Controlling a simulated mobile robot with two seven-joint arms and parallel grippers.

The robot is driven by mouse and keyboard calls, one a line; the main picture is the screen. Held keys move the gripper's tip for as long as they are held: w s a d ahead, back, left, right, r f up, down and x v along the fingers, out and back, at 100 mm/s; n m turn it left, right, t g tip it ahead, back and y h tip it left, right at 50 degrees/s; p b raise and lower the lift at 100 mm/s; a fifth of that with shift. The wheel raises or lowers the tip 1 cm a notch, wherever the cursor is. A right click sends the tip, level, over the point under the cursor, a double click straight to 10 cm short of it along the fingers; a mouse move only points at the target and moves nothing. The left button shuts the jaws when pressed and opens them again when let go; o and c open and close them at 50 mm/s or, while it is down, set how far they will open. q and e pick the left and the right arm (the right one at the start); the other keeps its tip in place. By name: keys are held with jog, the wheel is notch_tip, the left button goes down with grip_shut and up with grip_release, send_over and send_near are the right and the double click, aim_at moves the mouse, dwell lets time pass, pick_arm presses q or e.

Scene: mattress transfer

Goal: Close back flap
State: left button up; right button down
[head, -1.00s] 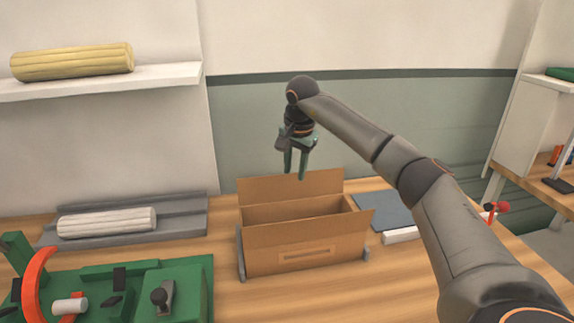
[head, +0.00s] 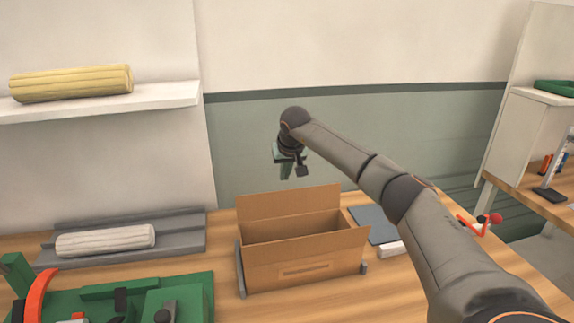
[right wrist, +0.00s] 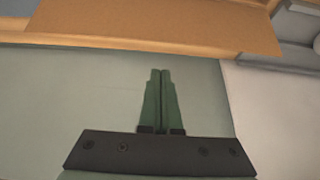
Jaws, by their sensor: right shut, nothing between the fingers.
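An open brown cardboard box (head: 304,268) stands on the wooden table in the head view. My right gripper (head: 286,171) is above and behind the back flap, close to the wall, and touches nothing. In the right wrist view its green fingers (right wrist: 161,75) are together and empty, with the brown flap (right wrist: 160,22) beyond them at the top. My left gripper is not in view.
A rolled white mattress (head: 105,240) lies on a grey tray (head: 190,239) left of the box. A yellow roll (head: 72,83) lies on a wall shelf (head: 160,97). A green fixture (head: 190,300) is at front left. A blue-grey pad (head: 371,224) and white block (head: 390,249) are right of the box.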

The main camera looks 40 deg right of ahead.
aim_at(290, 202)
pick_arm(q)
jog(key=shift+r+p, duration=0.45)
pick_arm(e)
jog(key=shift+s+a+f, duration=0.3)
jog(key=shift+s+f, duration=0.2)
jog(key=shift+s, duration=0.1)
jog(key=shift+s+a+f, duration=0.3)
jog(key=shift+s+f, duration=0.15)
jog(key=shift+s, duration=0.1)
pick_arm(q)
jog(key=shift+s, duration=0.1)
